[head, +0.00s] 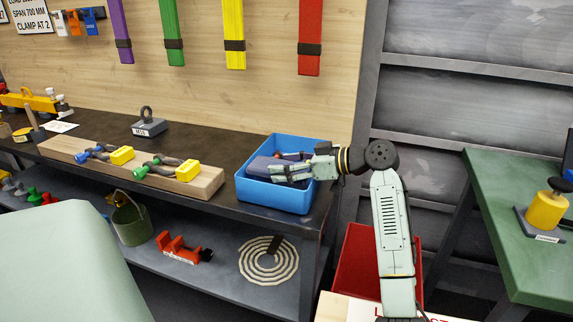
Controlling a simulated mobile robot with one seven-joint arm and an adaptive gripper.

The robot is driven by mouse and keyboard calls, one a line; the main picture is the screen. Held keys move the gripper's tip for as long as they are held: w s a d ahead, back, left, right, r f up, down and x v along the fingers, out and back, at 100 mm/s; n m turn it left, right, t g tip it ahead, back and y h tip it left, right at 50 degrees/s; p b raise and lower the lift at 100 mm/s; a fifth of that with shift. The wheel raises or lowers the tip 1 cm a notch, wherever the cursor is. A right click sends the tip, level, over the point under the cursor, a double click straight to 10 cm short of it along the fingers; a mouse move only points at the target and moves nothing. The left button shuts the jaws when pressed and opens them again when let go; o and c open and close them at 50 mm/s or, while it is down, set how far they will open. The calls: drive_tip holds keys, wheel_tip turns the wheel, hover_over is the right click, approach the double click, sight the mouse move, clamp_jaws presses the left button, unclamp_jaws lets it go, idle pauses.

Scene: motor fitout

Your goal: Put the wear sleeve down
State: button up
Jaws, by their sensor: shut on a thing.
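My gripper (287,171) reaches from the right over the blue bin (277,197) on the dark bench and is shut. A dark slate-blue piece (262,166), which looks like the wear sleeve, is at its fingertips, low within the bin's rim. The fingers cover part of the piece. I cannot tell whether it touches the bin floor. A small orange-red bit shows just behind the fingers and is too small to make out.
A wooden board (203,184) with shackles lies left of the bin. A grey weight (149,126) with a ring stands behind it. A red bin (356,262) is below my arm. A green table (500,180) with a yellow cylinder (546,211) is at right. Dark bench top is clear between weight and bin.

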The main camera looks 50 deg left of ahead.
drive_tip(key=o, duration=1.2)
drive_tip(key=shift+r, duration=0.2)
drive_tip(key=b+v, duration=0.2)
drive_tip(key=v, duration=1)
drive_tip(key=shift+r, duration=0.45)
